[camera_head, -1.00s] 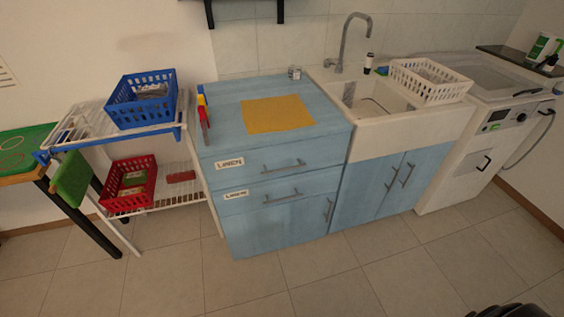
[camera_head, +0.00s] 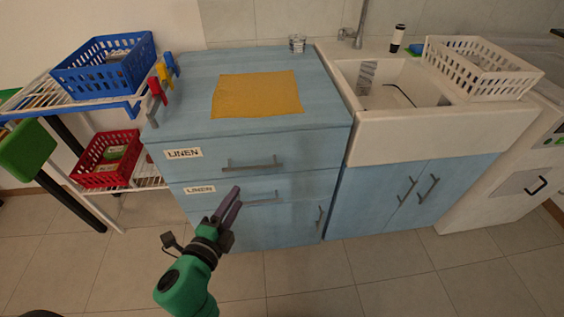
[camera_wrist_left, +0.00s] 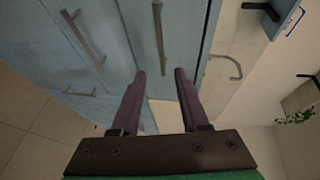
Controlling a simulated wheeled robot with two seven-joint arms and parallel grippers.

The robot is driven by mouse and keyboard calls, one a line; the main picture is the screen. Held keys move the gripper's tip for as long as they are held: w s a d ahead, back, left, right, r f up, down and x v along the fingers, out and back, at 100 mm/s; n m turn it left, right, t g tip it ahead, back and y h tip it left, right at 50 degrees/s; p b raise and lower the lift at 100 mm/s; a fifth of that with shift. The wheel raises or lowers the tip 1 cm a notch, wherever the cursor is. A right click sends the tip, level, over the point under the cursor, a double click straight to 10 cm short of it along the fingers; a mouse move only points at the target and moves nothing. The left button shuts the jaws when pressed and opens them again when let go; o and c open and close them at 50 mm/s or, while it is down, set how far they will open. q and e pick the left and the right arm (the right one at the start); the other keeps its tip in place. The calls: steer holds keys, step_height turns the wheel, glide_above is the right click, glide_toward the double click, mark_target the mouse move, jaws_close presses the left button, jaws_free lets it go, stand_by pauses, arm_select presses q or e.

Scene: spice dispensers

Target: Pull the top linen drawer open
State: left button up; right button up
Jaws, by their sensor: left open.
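The top linen drawer (camera_head: 300,158) is the upper front of the blue cabinet, with a LINEN label (camera_head: 183,153) and a grey bar handle (camera_head: 252,164). It looks closed. A second drawer (camera_head: 300,187) below has its own LINEN label and handle. My left gripper (camera_head: 229,203) is in front of the cabinet, below the top handle and overlapping the lower drawer in the head view. In the left wrist view the open, empty fingers (camera_wrist_left: 160,76) point at the cabinet front, with the top handle (camera_wrist_left: 158,35) just beyond them and not between them. My right gripper is out of view.
A rack with blue (camera_head: 105,68) and red (camera_head: 108,160) baskets stands left. A sink cabinet (camera_head: 385,200) stands right. The tiled floor (camera_head: 330,275) in front is clear.

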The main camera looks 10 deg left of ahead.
mark_target(252, 167)
arm_select(q)
steer(key=x, duration=0.4)
steer(key=p+x, duration=0.1)
steer(key=x, duration=0.8)
steer(key=shift+w+a+p, duration=0.3)
steer(key=shift+w+p, duration=0.05)
jaws_close()
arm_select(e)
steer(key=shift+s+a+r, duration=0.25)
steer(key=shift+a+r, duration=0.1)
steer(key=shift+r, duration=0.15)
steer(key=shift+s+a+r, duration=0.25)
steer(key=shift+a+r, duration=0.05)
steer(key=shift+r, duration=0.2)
